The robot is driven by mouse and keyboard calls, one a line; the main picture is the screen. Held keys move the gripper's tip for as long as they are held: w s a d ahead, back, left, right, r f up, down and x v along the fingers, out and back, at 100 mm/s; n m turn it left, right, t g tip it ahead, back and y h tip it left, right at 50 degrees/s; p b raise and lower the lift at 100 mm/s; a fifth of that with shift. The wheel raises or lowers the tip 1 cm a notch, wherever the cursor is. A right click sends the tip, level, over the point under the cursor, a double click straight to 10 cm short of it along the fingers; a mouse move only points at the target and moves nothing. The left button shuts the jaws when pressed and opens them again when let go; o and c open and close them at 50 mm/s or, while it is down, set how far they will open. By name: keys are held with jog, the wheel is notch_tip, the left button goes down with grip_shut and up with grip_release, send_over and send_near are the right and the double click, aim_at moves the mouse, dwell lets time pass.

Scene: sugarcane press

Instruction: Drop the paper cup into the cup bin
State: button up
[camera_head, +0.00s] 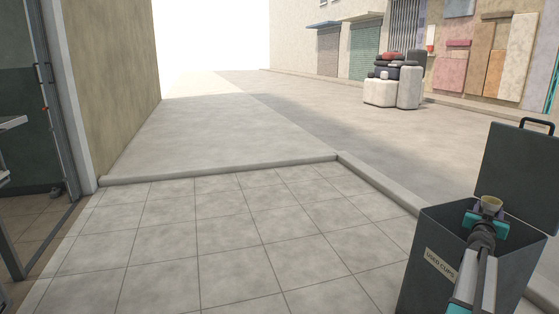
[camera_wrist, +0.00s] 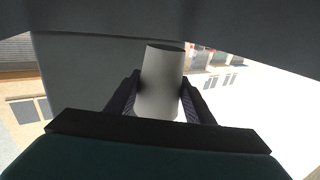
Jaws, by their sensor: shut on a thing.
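The paper cup (camera_wrist: 160,85) is pale and sits between the two dark fingers of my gripper (camera_wrist: 158,98) in the wrist view. My gripper is shut on it. In the head view the small cup (camera_head: 491,202) shows at the end of my gripper (camera_head: 487,215), over the opening of the cup bin. The cup bin (camera_head: 420,265) is a dark grey box at the lower right with a "USED CUPS" label on its front. Its lid (camera_head: 520,165) stands open and upright at the back. My arm hides part of the bin's opening and front.
Pale paving tiles (camera_head: 220,230) left of the bin are clear. A low kerb (camera_head: 220,170) runs behind them. Pale sacks (camera_head: 385,92) with dark and red bundles on top stand farther back. A doorway (camera_head: 35,110) is at the far left.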

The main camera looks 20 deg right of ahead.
jog(key=o, duration=1.1)
jog(key=shift+r, duration=0.15)
notch_tip(320, 180, up, 6)
jog(key=p, duration=0.6)
jog(key=w+a+p, duration=0.5)
jog(key=w+a, duration=0.3)
jog(key=a, duration=0.5)
jog(key=w+a+p, duration=0.5)
jog(key=w+a, duration=0.4)
jog(key=a, duration=0.5)
jog(key=shift+r+n+t, duration=0.3)
jog(key=shift+r+t, duration=0.1)
